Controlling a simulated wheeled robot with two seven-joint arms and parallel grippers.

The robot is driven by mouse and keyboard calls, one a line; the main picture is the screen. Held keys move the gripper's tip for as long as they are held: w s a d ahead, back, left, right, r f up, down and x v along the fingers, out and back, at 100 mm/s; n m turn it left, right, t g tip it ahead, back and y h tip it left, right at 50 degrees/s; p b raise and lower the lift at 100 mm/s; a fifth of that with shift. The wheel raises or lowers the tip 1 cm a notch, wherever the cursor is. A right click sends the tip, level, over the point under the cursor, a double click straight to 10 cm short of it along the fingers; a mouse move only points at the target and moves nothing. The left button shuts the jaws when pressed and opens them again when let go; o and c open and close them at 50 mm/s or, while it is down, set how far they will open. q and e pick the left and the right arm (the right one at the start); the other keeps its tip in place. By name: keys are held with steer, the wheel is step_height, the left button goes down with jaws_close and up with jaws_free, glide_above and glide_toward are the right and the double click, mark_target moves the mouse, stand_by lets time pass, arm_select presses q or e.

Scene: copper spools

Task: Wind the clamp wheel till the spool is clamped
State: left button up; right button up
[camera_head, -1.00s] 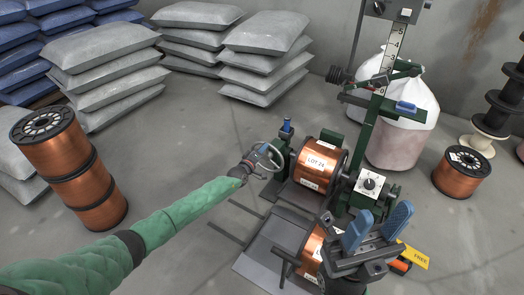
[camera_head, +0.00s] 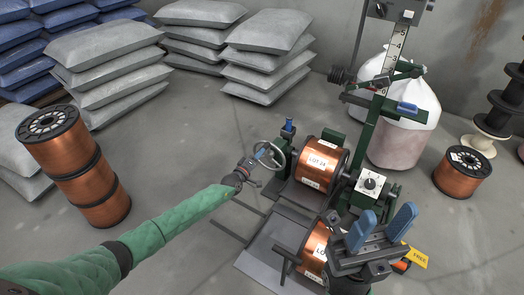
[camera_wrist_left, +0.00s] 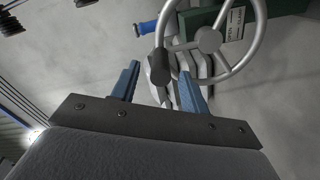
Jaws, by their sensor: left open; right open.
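The clamp wheel (camera_head: 281,155) is a grey spoked ring at the left end of the green winding stand. In the left wrist view the wheel (camera_wrist_left: 209,40) has a dark handle knob (camera_wrist_left: 158,68) on its rim. My left gripper (camera_head: 259,157) is at the wheel. Its blue fingers are apart, and in its wrist view the gripper (camera_wrist_left: 160,82) has the knob in the gap between them; contact cannot be told. The copper spool labelled LOT 24 (camera_head: 320,163) lies sideways in the stand, right of the wheel. My right gripper (camera_head: 383,230) is open and empty at the lower right.
A second copper spool (camera_head: 314,242) lies in front of the stand, partly hidden by my right gripper. Stacked copper spools (camera_head: 75,170) stand at left, and another spool (camera_head: 461,173) stands at right. Grey sacks (camera_head: 265,62) are piled behind. The floor between is clear.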

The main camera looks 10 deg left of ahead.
arm_select(q)
steer(key=shift+v, duration=1.1)
